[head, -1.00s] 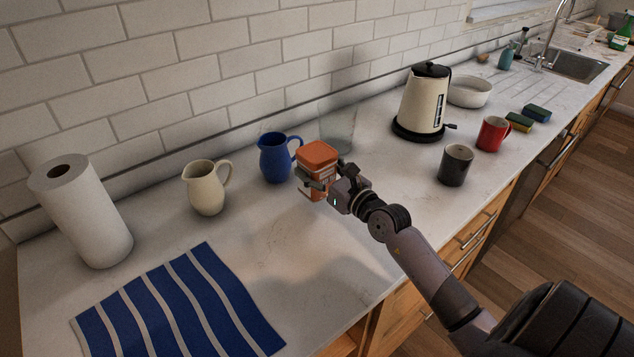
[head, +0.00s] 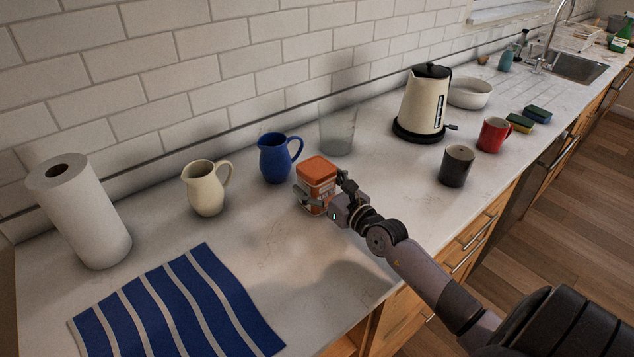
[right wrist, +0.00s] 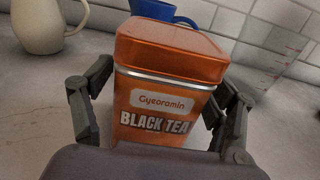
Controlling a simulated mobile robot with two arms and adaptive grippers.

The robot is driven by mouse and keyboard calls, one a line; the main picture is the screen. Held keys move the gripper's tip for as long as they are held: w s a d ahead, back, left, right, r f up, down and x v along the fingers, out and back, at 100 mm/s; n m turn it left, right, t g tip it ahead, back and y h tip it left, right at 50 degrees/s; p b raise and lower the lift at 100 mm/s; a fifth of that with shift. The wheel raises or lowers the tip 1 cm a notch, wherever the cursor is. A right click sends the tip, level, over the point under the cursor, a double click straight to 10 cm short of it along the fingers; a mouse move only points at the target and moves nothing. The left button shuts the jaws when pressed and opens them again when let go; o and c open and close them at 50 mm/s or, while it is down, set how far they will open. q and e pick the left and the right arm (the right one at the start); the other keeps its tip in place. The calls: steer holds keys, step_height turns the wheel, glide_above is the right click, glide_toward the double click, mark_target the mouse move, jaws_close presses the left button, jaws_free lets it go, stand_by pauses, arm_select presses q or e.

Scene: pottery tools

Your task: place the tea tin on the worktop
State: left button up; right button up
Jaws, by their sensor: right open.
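The orange tea tin (head: 317,172) stands upright on the pale worktop (head: 250,232), in front of the blue jug. Its label reads "Black Tea" in the right wrist view (right wrist: 160,110). My right gripper (head: 322,196) is open around the tin, with one finger on each side. In the right wrist view the fingers (right wrist: 158,112) flank the tin, and a gap shows at the left finger. Whether the right finger touches it I cannot tell. My left gripper is not in view.
A blue jug (head: 273,158), a cream jug (head: 205,188) and a clear glass container (head: 337,132) stand behind the tin. A black mug (head: 456,166), a red mug (head: 493,135) and a kettle (head: 422,103) are to the right. A striped cloth (head: 180,310) lies front left.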

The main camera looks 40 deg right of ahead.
steer(key=shift+r, duration=0.2)
steer(key=s, duration=0.3)
steer(key=s+b, duration=0.1)
steer(key=s, duration=0.3)
steer(key=s+d+b, duration=0.1)
steer(key=s, duration=0.3)
steer(key=shift+f, duration=0.2)
steer(key=shift+s+r, duration=0.15)
steer(key=shift+s, duration=0.35)
